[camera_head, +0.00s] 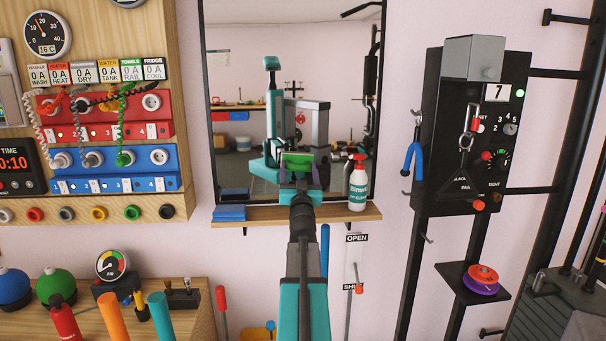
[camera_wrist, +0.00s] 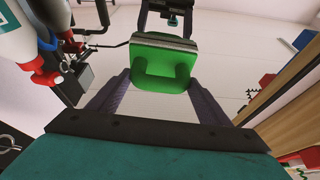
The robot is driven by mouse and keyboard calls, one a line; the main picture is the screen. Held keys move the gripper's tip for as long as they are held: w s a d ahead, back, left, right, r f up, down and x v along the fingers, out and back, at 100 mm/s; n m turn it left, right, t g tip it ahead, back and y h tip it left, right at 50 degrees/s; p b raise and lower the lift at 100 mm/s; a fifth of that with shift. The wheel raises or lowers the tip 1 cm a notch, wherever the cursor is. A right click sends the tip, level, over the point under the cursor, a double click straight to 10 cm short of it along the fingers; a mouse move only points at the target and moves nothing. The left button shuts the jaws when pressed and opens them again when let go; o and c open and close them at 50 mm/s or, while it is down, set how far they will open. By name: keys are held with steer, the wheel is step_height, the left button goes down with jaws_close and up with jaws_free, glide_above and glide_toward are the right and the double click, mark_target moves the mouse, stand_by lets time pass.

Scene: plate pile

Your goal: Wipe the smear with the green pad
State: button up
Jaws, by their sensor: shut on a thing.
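The green pad (camera_head: 297,157) is in front of the lower part of the wall mirror (camera_head: 245,65). My gripper (camera_head: 297,170) is shut on it. In the wrist view the pad (camera_wrist: 172,52) sits between my two fingers, with its raised green grip towards me and a pale edge along its far side. I cannot tell whether the pad touches the glass. I cannot make out the smear; my arm and the pad hide part of the mirror, and reflections fill the rest.
A wooden shelf (camera_head: 265,215) runs below the mirror, with blue folded cloths (camera_head: 230,213) at its left and a red-topped spray bottle (camera_head: 358,183) at its right. A socket panel (camera_head: 110,125) is left; a black device (camera_head: 475,130) hangs right.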

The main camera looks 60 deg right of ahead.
steer(key=shift+w+a+f+b, duration=0.1)
steer(key=shift+w+a+b, duration=0.65)
steer(key=shift+w+b, duration=0.5)
steer(key=shift+s, duration=0.2)
steer(key=shift+s+a, duration=0.9)
steer(key=shift+a, duration=0.3)
steer(key=shift+s+a, duration=0.9)
steer(key=shift+a, duration=0.3)
steer(key=shift+a, duration=0.1)
steer(key=shift+s+a, duration=0.85)
steer(key=shift+a, duration=0.3)
